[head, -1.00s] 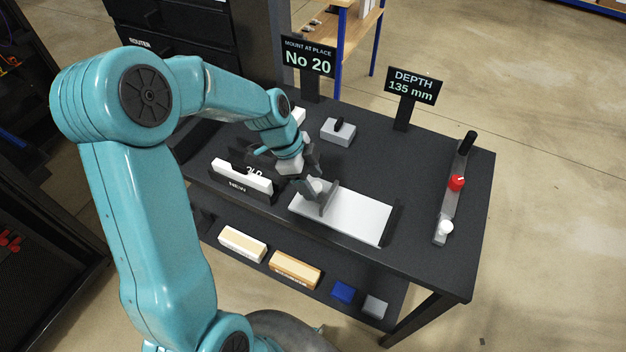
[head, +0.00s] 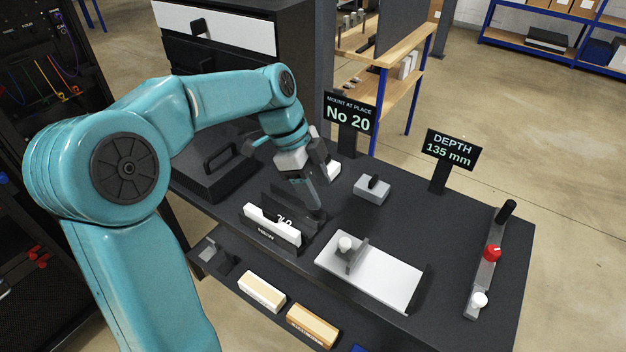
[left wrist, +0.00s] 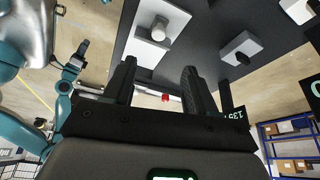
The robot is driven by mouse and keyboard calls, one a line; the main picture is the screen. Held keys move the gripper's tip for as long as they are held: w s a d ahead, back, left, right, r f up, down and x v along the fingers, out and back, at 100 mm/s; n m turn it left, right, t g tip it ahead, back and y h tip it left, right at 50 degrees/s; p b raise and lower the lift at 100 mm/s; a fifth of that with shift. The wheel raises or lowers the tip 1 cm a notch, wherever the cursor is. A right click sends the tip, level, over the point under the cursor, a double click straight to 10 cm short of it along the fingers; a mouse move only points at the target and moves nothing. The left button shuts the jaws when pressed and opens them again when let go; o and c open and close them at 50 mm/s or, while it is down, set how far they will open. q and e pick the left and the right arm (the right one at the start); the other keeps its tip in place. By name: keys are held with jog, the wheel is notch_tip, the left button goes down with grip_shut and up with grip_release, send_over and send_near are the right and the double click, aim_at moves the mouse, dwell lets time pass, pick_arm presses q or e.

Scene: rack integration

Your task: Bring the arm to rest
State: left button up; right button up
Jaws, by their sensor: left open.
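My left gripper (head: 312,190) is open and empty above the dark bench top, behind the white-fronted "NEW" holder (head: 272,226). Its two dark fingers (left wrist: 158,78) stand apart in the left wrist view with nothing between them. The white plate with a grey upright and round knob (head: 375,275) lies to its right, clear of the fingers. The plate also shows in the left wrist view (left wrist: 178,18). What looks like my right arm's gripper (left wrist: 76,56) shows small at the left of the wrist view; its jaws are too small to read.
Signs "No 20" (head: 349,115) and "DEPTH 135 mm" (head: 450,150) stand at the bench's back. A grey block with a black knob (head: 372,189) and a bar with red and white knobs (head: 490,260) are on the top. A black handled box (head: 215,175) is at left.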

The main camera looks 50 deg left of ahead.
pick_arm(q)
jog(key=shift+s+a+r, duration=0.15)
jog(key=shift+a+r, duration=0.05)
jog(key=shift+r, duration=0.5)
